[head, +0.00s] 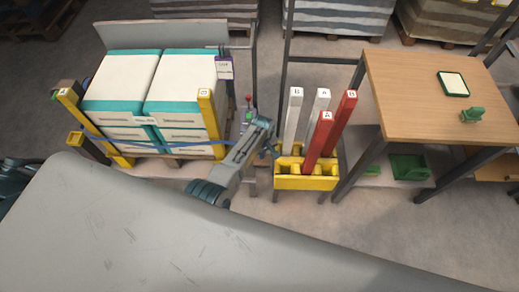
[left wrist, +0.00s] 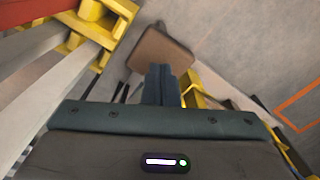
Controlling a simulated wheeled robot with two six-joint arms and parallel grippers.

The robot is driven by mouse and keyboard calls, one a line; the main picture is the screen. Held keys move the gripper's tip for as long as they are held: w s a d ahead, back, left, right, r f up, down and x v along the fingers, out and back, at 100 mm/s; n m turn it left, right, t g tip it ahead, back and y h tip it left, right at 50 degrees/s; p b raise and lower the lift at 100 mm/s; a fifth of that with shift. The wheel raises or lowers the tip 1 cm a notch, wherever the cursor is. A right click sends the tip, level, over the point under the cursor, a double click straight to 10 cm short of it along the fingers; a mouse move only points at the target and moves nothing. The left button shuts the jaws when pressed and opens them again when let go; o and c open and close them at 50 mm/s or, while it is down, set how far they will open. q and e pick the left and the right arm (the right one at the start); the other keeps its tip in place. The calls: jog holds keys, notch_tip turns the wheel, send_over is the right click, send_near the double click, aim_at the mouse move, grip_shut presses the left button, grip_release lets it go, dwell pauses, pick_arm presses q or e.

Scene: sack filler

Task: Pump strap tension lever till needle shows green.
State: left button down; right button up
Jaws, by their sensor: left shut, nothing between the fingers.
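A slim post (head: 251,180) stands right of the strapped pallet load, with small red and green parts (head: 248,103) near its top. I cannot make out a lever, a dial or a needle there. A blue strap (head: 185,143) runs across the front of the load. My left gripper (head: 272,146) is beside the post, between it and the yellow rack; my arm hides part of the post. In the left wrist view the fingers (left wrist: 161,84) are shut and empty, with a brown plate (left wrist: 160,48) beyond them. My right gripper is not in view.
A yellow rack (head: 306,183) with white and red upright bars stands just right of my left gripper; it also shows in the left wrist view (left wrist: 96,22). White and teal stacks (head: 121,78) fill the pallet. A wooden table (head: 410,85) stands at right.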

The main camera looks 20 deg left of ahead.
pick_arm(q)
notch_tip(320, 180, down, 9)
jog(key=b, duration=0.7)
jog(key=shift+b, duration=0.35)
notch_tip(320, 180, up, 9)
jog(key=p, duration=0.9)
jog(key=shift+r, duration=0.1)
notch_tip(320, 180, down, 9)
jog(key=b, duration=0.8)
notch_tip(320, 180, up, 9)
jog(key=p, duration=0.9)
